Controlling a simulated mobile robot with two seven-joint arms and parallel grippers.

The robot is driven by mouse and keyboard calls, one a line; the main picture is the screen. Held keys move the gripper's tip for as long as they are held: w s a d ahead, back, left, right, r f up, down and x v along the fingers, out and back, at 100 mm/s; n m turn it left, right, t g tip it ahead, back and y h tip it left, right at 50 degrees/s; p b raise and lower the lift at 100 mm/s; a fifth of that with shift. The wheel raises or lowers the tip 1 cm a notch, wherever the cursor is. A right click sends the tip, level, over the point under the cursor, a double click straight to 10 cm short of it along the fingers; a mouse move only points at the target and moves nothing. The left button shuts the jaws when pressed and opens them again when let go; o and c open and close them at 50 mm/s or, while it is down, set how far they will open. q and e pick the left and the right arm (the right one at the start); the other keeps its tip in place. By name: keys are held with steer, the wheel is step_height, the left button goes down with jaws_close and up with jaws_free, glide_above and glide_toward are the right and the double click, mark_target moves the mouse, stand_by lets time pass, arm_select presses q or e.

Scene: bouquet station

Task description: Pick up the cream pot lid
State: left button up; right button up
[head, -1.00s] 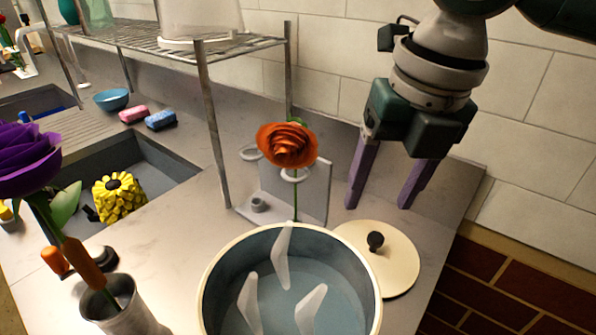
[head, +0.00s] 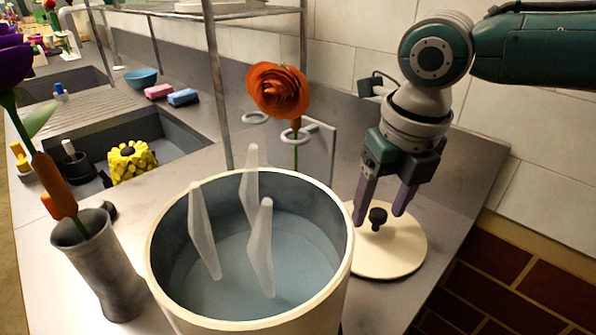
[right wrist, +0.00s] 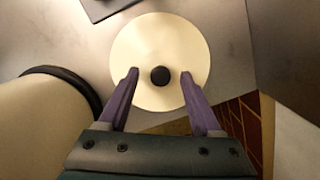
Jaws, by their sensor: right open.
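The cream pot lid (head: 393,252) lies flat on the counter to the right of the cream pot, with its dark knob (head: 378,217) facing up. It also shows in the right wrist view (right wrist: 160,40), with the knob (right wrist: 160,76) between the fingertips. My right gripper (head: 383,218) is open, its purple fingers pointing down over the lid on either side of the knob. In the right wrist view the fingers (right wrist: 159,75) stand apart with a gap on both sides of the knob. I cannot tell whether the fingertips touch the lid. My left gripper is not in view.
The cream pot (head: 163,290), holding several pale fins, stands close left of the lid. An orange flower (head: 277,90) stands in a ring holder (head: 318,150) behind it. A metal vase (head: 105,270) is at the left. The wall rises behind the lid.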

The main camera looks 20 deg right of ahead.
steer(key=shift+f, duration=0.3)
jaws_close()
stand_by(0.3)
stand_by(0.9)
